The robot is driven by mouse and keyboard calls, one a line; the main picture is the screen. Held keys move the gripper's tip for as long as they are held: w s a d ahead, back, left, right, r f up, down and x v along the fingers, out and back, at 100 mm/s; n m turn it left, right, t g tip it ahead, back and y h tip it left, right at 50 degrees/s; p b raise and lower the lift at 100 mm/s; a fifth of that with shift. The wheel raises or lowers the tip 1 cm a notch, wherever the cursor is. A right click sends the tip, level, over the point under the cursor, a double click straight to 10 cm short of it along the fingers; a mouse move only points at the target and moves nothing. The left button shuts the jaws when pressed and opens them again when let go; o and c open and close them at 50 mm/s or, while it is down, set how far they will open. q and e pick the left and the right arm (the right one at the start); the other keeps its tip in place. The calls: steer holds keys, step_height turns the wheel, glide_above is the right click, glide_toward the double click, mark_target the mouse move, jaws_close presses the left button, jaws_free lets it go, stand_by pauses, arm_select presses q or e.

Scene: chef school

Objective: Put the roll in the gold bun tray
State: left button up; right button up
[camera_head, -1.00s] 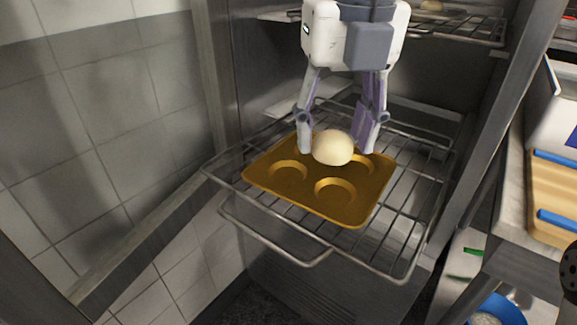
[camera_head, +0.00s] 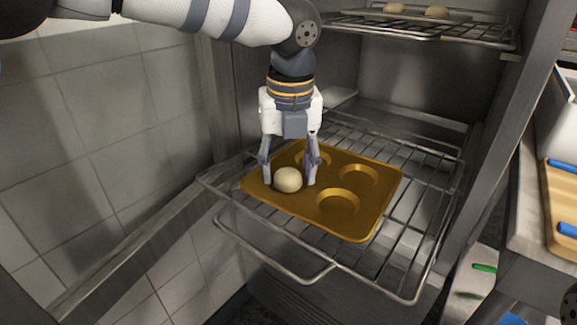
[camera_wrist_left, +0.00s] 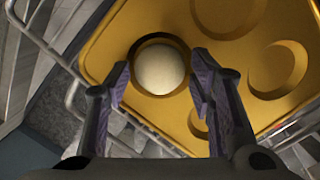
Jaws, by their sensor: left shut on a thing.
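The gold bun tray (camera_head: 375,212) lies on a pulled-out wire oven rack and has several round cups. The pale, round roll (camera_head: 288,180) is at the tray's left cup. In the left wrist view the roll (camera_wrist_left: 158,68) appears within that cup's ring, on the gold bun tray (camera_wrist_left: 110,35). My left gripper (camera_head: 289,178) points down with a finger on each side of the roll, shut on it. In the left wrist view my left gripper (camera_wrist_left: 160,72) also has its fingertips beside the roll. The other visible cups look empty. My right gripper is out of view.
The wire rack (camera_head: 400,275) sticks out of the oven. An upper rack (camera_head: 420,30) above holds more rolls (camera_head: 437,12). A tiled wall (camera_head: 110,120) stands at the left. A counter with a wooden board (camera_head: 562,205) is at the right.

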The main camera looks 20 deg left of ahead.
mark_target(290, 172)
arm_select(q)
steer(key=shift+f, duration=0.1)
steer(key=o, duration=1.2)
steer(key=r, duration=0.4)
steer(key=s+r, duration=0.1)
steer(key=r, duration=0.3)
steer(key=r+p, duration=0.1)
steer(key=r, duration=0.3)
steer(key=shift+s+d+r, duration=0.1)
steer(key=shift+s+d, duration=0.05)
steer(key=shift+d, duration=0.2)
